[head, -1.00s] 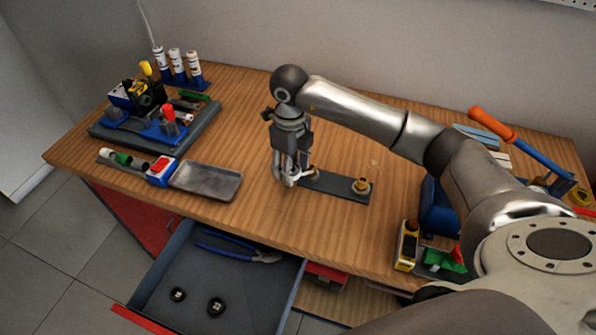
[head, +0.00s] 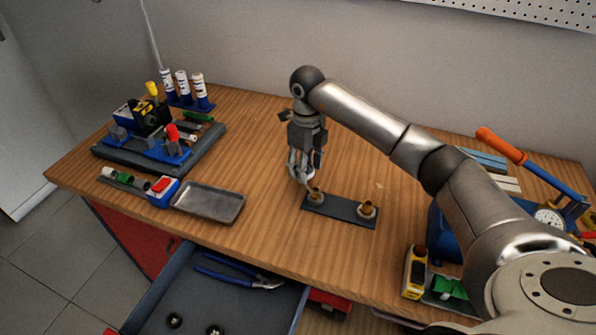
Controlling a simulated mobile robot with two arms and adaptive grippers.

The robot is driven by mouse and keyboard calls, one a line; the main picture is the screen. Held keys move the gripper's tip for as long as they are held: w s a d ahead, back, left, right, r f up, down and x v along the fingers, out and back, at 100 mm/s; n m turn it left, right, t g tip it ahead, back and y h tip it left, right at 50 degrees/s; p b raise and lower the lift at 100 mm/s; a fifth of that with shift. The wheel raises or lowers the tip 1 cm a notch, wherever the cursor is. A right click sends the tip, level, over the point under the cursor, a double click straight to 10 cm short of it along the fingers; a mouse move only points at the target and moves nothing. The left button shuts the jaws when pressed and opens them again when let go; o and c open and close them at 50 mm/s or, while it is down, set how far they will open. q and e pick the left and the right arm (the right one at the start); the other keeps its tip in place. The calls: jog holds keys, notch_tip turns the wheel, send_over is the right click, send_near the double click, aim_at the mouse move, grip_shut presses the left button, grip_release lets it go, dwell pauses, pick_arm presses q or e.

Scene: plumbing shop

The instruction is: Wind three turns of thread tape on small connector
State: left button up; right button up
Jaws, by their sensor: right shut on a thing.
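Two brass-coloured connectors stand upright on a dark flat plate (head: 341,211) at the middle of the bench. The left connector (head: 316,194) is beside my right gripper, and the right connector (head: 367,209) stands clear. I cannot tell their sizes apart with certainty. My right gripper (head: 301,176) points down with its fingers close together, just behind and left of the left connector. A pale thing, seemingly the thread tape, is between its fingertips and mostly hidden by them. Tape on the connector's thread is too small to make out. My left gripper is out of view.
A shallow grey metal tray (head: 209,202) lies left of the plate. A dark tool stand (head: 160,153) and white bottles (head: 182,87) are at the back left. An open drawer (head: 217,300) with blue pliers (head: 238,277) juts out in front. A yellow device (head: 414,272) is front right.

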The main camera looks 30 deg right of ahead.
jog(key=shift+d, duration=0.85)
jog(key=shift+s+d, duration=0.4)
jog(key=shift+d, duration=0.3)
jog(key=shift+s+d, duration=0.4)
jog(key=shift+d, duration=0.25)
jog(key=shift+s+d, duration=0.4)
jog(key=shift+s, duration=0.25)
jog(key=shift+s+d, duration=0.4)
jog(key=shift+s, duration=0.2)
jog(key=shift+s+d+p, duration=0.15)
jog(key=shift+s+p, duration=0.25)
jog(key=shift+s, duration=1.45)
jog(key=shift+s+a, duration=0.4)
jog(key=shift+s, duration=0.25)
jog(key=shift+s+a, duration=0.4)
jog(key=shift+s, duration=0.25)
jog(key=shift+s+a, duration=0.45)
jog(key=shift+a, duration=0.25)
jog(key=shift+s+a, duration=0.4)
jog(key=shift+a, duration=0.3)
